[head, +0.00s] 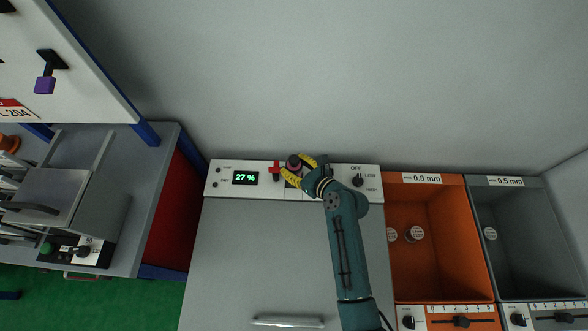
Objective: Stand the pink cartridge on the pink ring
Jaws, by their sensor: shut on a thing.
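My gripper (293,165), with yellow fingers, is at the white control panel (212,189) at the back of the grey cabinet. It is shut on a dark round knob-like thing (293,160) with a reddish tint; the fingers cover part of it, and I cannot tell whether it is fixed to the panel. I cannot make out a pink cartridge or a pink ring in the head view.
A black dial (358,181) is to the right. An orange bin (440,240) holds several round-ended pieces; a grey bin (525,245) adjoins it. The cabinet top (260,255) is clear.

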